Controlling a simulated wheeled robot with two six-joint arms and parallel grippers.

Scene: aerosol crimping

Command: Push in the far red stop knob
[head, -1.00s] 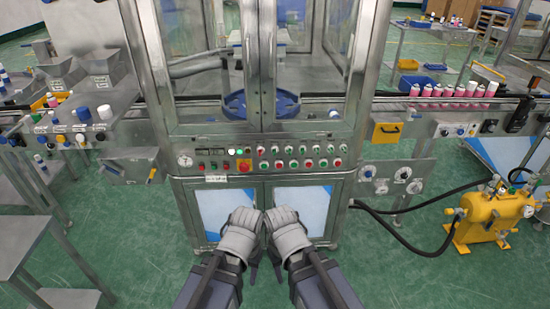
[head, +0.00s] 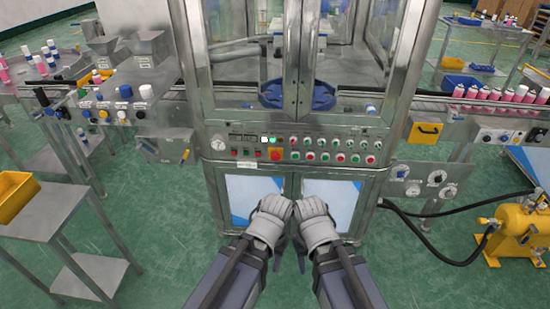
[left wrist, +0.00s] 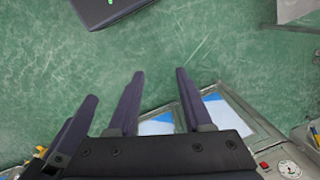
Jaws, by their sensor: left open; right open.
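I cannot tell whether another such knob is farther off. My left gripper (head: 270,222) and right gripper (head: 316,224) are side by side before the lower cabinet doors, below the panel and apart from the knob. Both are open and empty. The left one's dark fingers (left wrist: 156,92) stand apart over green floor.
Several green and red buttons (head: 338,150) line the panel right of the stop knob. A steel table with a yellow bin (head: 16,196) stands at left. A yellow pump (head: 522,235) with black hoses is at right. Green floor lies between.

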